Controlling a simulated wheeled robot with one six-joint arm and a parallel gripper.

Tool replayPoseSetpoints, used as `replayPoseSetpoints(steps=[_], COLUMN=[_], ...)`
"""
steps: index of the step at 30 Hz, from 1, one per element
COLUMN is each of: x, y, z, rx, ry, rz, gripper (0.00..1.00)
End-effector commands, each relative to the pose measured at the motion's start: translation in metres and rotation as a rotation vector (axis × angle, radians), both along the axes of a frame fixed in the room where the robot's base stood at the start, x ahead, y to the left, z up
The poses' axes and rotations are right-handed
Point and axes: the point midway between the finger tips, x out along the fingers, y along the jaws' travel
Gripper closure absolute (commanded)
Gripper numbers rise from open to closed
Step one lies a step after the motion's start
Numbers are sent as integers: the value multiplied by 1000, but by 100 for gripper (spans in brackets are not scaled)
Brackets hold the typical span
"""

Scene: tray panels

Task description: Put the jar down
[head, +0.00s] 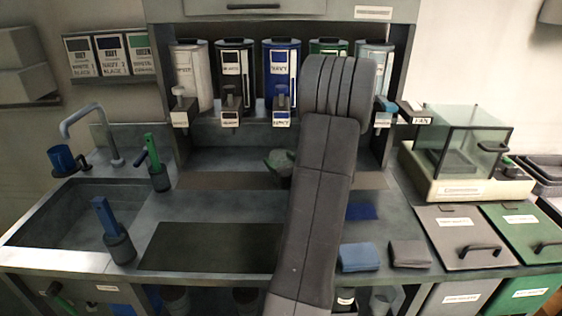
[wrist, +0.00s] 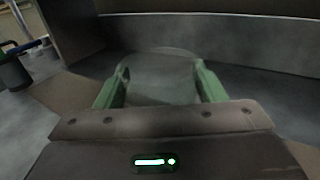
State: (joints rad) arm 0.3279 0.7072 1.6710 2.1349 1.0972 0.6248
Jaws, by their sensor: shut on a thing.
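A clear, see-through jar (wrist: 160,68) is between the two green fingers of my gripper (wrist: 161,82) in the wrist view. The fingers are shut on its sides, and the jar looks upright. Its base is hidden, so I cannot tell whether it touches the counter (head: 215,205). In the head view my arm covers most of the gripper (head: 279,160); only a dark greenish part shows left of the arm, above the rear of the counter. The jar cannot be made out clearly there.
A brown strip (head: 225,180) and a dark mat (head: 205,247) lie on the counter. Dispensers, including a navy one (head: 281,75), stand behind. A sink (head: 75,215) is at left. Folded blue (head: 359,257) and grey cloths (head: 409,253) lie right of my arm.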

Motion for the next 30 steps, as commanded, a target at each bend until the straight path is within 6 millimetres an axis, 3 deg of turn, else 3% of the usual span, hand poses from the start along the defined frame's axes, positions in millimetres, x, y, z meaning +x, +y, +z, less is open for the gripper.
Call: replayPoseSetpoints(steps=[9,10,13,25,30], x=[0,0,0,-1,-27], y=[0,0,0,0,-17], z=[-3,-3,-2,4,0], rx=[0,0,0,0,0], ry=[-2,-1,-1,-1,-1], rz=[0,0,0,0,-4], gripper=[72,35,15,15,15])
